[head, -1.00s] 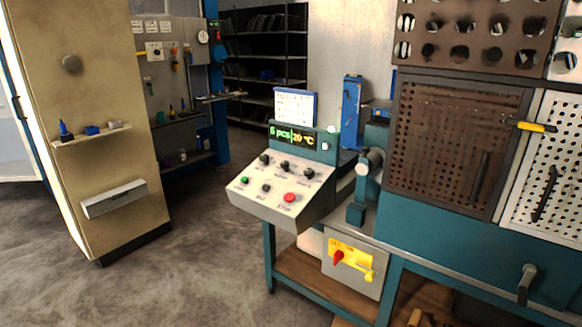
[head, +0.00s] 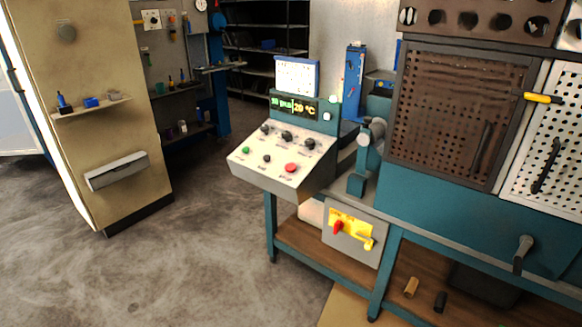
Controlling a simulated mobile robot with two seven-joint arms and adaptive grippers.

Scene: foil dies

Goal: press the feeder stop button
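A sloped grey control panel (head: 250,172) stands at the left end of the teal bench. A red button (head: 291,167) is at the right of its lower row. Its label is too small to read surely. A green button (head: 246,150) is at the left of that row, with a small black button (head: 267,158) between them. Several black knobs (head: 287,135) form the upper row. A display (head: 293,106) above shows a green count in pcs, blurred, and 20 °C. Nothing covers the panel. Neither of my grippers is in view.
A box with a red and yellow switch (head: 338,227) hangs under the bench. A vise-like teal device (head: 362,160) stands right of the panel. A beige cabinet (head: 100,135) is at left. The floor (head: 200,250) before the panel is clear.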

